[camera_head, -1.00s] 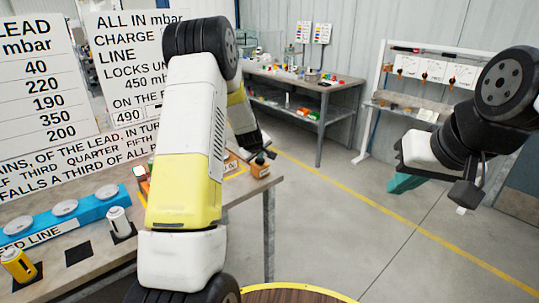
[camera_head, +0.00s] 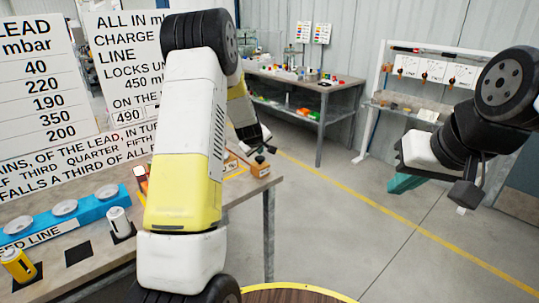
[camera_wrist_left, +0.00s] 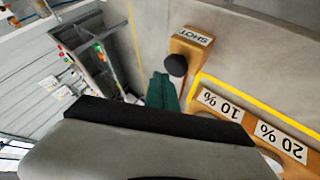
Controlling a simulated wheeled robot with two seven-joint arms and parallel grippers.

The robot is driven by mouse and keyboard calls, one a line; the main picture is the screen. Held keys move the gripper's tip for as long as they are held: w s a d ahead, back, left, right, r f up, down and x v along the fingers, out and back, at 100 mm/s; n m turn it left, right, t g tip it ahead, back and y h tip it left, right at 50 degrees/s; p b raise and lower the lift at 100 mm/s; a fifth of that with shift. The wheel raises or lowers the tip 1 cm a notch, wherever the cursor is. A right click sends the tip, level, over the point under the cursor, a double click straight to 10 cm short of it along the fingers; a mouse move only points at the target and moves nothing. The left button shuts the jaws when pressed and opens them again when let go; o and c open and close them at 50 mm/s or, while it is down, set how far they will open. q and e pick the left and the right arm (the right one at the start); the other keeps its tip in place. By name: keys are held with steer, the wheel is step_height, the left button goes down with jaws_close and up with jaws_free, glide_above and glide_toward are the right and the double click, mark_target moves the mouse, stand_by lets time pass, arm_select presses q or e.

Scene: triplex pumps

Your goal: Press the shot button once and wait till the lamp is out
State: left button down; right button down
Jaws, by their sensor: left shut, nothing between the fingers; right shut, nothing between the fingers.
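The shot button is a black knob on an orange-brown box (camera_head: 261,169) at the right end of the near bench in the head view. In the left wrist view the box (camera_wrist_left: 192,40) carries the label SHOT, and its black knob (camera_wrist_left: 176,65) faces my gripper. My right gripper (camera_head: 404,182) is shut and empty over the floor. I cannot make out the lamp.
The near bench holds a blue strip with round silver dishes (camera_head: 64,208), a white can (camera_head: 119,222) and a yellow can (camera_head: 18,264). Strips marked 10 % (camera_wrist_left: 222,104) and 20 % (camera_wrist_left: 280,141) lie near the button. A far bench (camera_head: 305,85) and open floor lie beyond.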

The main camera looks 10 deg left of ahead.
mark_target(260, 159)
arm_select(q)
steer(key=shift+r, duration=0.1)
steer(key=shift+r, duration=2.4)
steer(key=shift+s+r, duration=0.1)
steer(key=shift+r, duration=0.05)
steer(key=s+d+r+m+g+h, duration=0.1)
steer(key=s+d+r+m, duration=0.15)
steer(key=s+r, duration=0.55)
steer(key=s+d+r+m+h, duration=0.25)
steer(key=s+r, duration=0.35)
steer(key=s, duration=0.4)
steer(key=s+d+m+g, duration=0.2)
steer(key=s+m, duration=0.3)
steer(key=s, duration=2)
steer(key=shift+d+r+y, duration=0.35)
steer(key=shift+d, duration=0.05)
